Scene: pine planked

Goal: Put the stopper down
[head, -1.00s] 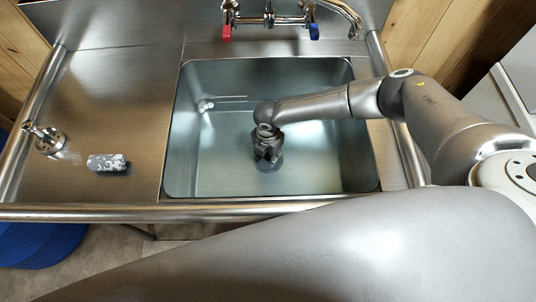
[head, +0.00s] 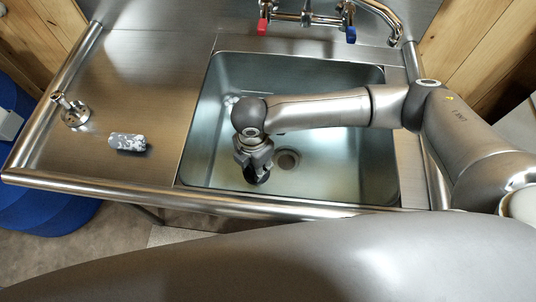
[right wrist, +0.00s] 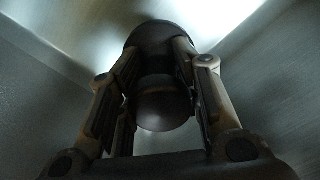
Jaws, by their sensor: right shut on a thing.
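My right gripper (head: 256,168) points down inside the steel sink basin (head: 345,178), left of the round drain (head: 287,159) and apart from it. In the right wrist view its two fingers (right wrist: 158,88) are closed on the sides of a dark, rounded stopper (right wrist: 163,108). The stopper's wide dark top shows beyond the fingers. In the head view the gripper mostly covers the stopper, and I cannot tell whether it touches the basin floor. My left gripper is not in view.
A metal fitting (head: 72,110) and a grey-white speckled cylinder (head: 128,142) lie on the left counter (head: 150,90). A faucet with red (head: 262,26) and blue (head: 350,34) handles is behind the basin. A raised rail (head: 110,187) edges the front.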

